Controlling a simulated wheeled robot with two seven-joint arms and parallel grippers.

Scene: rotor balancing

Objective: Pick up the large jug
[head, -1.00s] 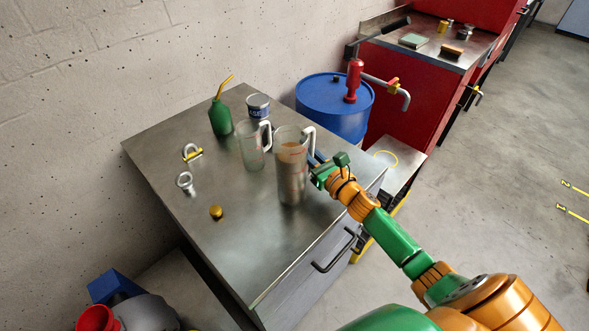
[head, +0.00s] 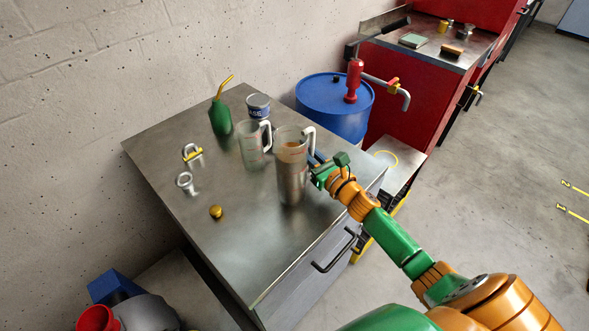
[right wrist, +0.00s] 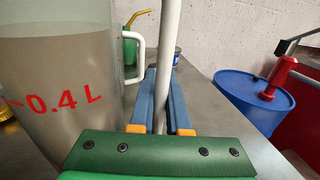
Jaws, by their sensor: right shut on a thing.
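The large jug (head: 291,178) is clear, with brownish liquid inside, and stands upright on the metal cabinet top (head: 245,235). It fills the left of the right wrist view (right wrist: 55,75), with a red 0.4 L mark. My right gripper (head: 317,165) is at the jug's right side. Its blue fingers (right wrist: 163,82) are shut around the white upright handle (right wrist: 170,40). Whether the jug's base touches the top is hard to tell. A smaller clear jug (head: 250,152) stands just behind and left of it. My left gripper is not in view.
A green oil can (head: 220,118) and a labelled tin (head: 258,107) stand at the back. A padlock-like part (head: 192,153), a small metal cup (head: 185,182) and a brass piece (head: 216,212) lie left. A blue drum (head: 335,110) with a red pump stands behind. The front top is clear.

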